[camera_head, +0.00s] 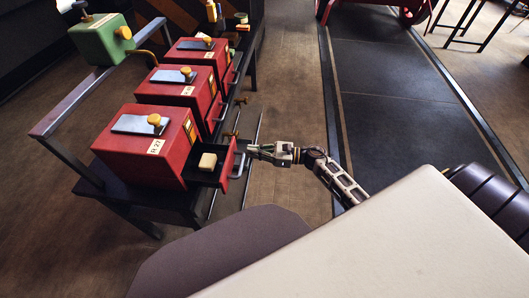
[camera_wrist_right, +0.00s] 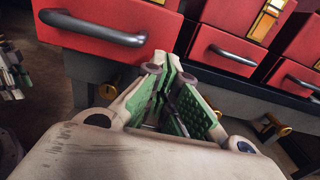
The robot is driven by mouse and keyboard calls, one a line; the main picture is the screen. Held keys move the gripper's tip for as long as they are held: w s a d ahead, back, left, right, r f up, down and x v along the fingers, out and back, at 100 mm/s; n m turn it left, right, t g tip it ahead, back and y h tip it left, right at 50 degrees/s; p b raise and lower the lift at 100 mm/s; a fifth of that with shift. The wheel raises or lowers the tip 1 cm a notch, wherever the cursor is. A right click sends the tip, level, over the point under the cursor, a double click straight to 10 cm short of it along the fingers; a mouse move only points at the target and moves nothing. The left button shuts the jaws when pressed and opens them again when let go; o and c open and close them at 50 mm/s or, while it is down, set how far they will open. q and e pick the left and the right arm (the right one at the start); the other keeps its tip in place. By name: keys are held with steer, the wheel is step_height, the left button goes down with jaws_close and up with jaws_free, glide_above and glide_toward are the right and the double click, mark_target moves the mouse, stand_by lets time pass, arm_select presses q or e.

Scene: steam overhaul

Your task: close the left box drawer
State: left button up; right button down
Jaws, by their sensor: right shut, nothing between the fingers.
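The nearest red box (camera_head: 150,140), labelled R 27, stands at the left end of the row as seen from its drawer side. Its drawer (camera_head: 228,165) is pulled out, with a pale yellow block (camera_head: 208,162) inside. In the right wrist view, the red drawer front (camera_wrist_right: 165,22) with its grey bar handle (camera_wrist_right: 92,28) is at the upper left. My right gripper (camera_head: 252,150) is shut and empty, just in front of the drawer front near its far side. In the wrist view, its fingertips (camera_wrist_right: 165,68) are just below the drawer front; contact cannot be told.
Two more red boxes (camera_head: 180,90) (camera_head: 197,52) stand behind on the same dark bench (camera_head: 65,108). A green box (camera_head: 100,38) with a yellow knob is at the upper left. Yellow knobs (camera_wrist_right: 272,127) sit below the drawers. Open floor (camera_head: 290,90) lies right of the bench.

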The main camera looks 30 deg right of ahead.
mark_target(236, 149)
steer(key=shift+x, duration=1.9)
arm_select(q)
steer(key=shift+w+r, duration=0.1)
steer(key=shift+r, duration=0.1)
steer(key=shift+f, duration=0.15)
arm_select(e)
steer(key=shift+a, duration=0.1)
steer(key=shift+w+a, duration=0.15)
steer(key=shift+w, duration=0.05)
steer(key=b+x, duration=0.1)
steer(key=x, duration=0.2)
steer(key=shift+f, duration=0.1)
arm_select(q)
step_height(236, 149, up, 6)
steer(key=d+b, duration=0.1)
steer(key=b, duration=0.1)
steer(key=shift+w+d+t+h, duration=0.15)
steer(key=shift+w+t+h, duration=0.15)
steer(key=shift+w, duration=0.05)
arm_select(e)
steer(key=shift+x, duration=2.5)
steer(key=shift+s, duration=0.1)
